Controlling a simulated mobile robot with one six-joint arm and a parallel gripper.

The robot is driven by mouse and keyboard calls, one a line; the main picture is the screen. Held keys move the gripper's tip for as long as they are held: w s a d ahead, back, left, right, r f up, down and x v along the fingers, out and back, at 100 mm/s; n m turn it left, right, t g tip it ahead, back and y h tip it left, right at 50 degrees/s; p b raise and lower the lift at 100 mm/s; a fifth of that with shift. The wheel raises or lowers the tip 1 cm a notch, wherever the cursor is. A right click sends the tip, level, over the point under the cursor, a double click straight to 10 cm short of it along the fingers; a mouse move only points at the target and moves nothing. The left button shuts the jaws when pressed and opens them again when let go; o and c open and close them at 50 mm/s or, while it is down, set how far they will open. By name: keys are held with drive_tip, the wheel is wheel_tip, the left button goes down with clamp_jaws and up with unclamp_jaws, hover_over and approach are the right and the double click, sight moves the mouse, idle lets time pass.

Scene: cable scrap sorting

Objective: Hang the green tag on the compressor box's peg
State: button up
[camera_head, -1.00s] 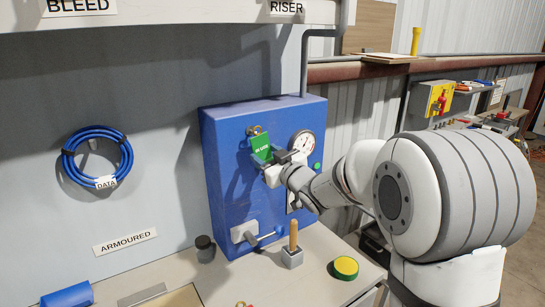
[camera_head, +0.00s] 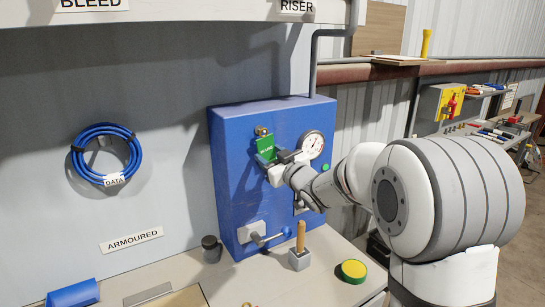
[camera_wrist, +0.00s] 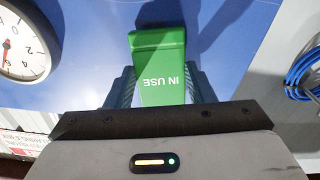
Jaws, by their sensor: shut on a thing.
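The green tag (camera_head: 266,147) reads "IN USE" in the wrist view (camera_wrist: 160,62). My gripper (camera_wrist: 160,92) is shut on it, one finger at each side. In the head view my gripper (camera_head: 272,163) holds the tag in front of the upper face of the blue compressor box (camera_head: 233,195). The brass peg (camera_head: 262,131) shows just above the tag's top edge. I cannot tell whether the tag touches the peg or is around it. The peg does not show in the wrist view.
A round gauge (camera_head: 313,144) is right of my gripper on the box. Below are a lever with a blue handle (camera_head: 272,239) and a wooden-handled tool in a grey block (camera_head: 300,258). A blue cable coil (camera_head: 75,155) hangs at left. A yellow-green round item (camera_head: 353,270) lies on the bench.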

drive_tip(key=o, duration=1.4)
drive_tip(key=s+d+f+m+g+h+b, duration=0.15)
drive_tip(key=s+d+f+m+h, duration=0.3)
drive_tip(key=s+d, duration=0.45)
drive_tip(key=s+d+f+m+g+h, duration=0.35)
drive_tip(key=s+d+h, duration=0.25)
drive_tip(key=s+d, duration=0.25)
drive_tip(key=s+f+g, duration=0.2)
drive_tip(key=s, duration=0.5)
drive_tip(key=s+d+f+m+g, duration=0.1)
drive_tip(key=s+f+g, duration=0.2)
drive_tip(key=s, duration=0.3)
drive_tip(key=s+f+g, duration=0.2)
drive_tip(key=s, duration=0.5)
drive_tip(key=shift+s+d+f+g, duration=0.25)
drive_tip(key=shift+s+d+g, duration=0.05)
drive_tip(key=shift+s+d, duration=0.1)
drive_tip(key=shift+w, duration=0.1)
